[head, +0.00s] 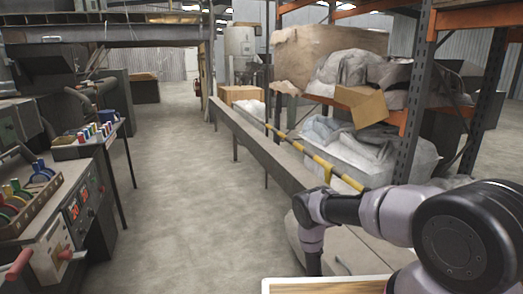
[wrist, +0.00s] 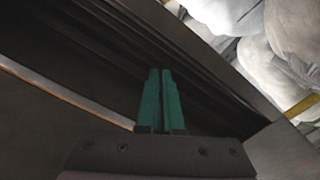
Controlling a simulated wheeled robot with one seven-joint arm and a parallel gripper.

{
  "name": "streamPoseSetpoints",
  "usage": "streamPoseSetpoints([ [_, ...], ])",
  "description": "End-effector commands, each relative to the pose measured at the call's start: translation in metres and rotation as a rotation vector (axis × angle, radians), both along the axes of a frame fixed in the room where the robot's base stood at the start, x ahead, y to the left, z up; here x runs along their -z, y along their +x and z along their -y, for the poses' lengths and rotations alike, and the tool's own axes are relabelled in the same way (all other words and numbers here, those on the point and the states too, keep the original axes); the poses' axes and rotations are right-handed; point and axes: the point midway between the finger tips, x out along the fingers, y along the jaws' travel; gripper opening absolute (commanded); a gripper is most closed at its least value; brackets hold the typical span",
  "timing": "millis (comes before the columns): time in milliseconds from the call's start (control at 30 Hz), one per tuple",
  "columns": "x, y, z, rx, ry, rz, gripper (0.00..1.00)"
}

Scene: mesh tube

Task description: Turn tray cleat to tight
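I cannot make out a tray cleat in either view. In the wrist view my gripper (wrist: 160,75) has two green fingers side by side with almost no gap, and nothing shows between them. It points along a dark, ridged surface (wrist: 95,55); I cannot tell whether it touches it. In the head view my arm bends down at the right, and its lower end runs toward the bottom edge, so the fingertips are not clear there.
A long grey rail (head: 255,147) with a yellow pipe (head: 315,160) runs along the right. Behind it stands an orange shelf rack (head: 409,120) with wrapped loads. A control bench (head: 65,225) with levers is at left. The floor (head: 185,190) between is clear.

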Motion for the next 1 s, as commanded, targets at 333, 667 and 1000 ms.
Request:
streamPoseSetpoints([
  [333,-0.001,0.004,-0.001,-0.004,-0.001,0.006,0.0],
  [667,0.003,0.003,-0.001,-0.005,-0.001,0.005,0.0],
  [1000,0.007,-0.007,-0.02,-0.005,-0.001,0.002,0.0],
])
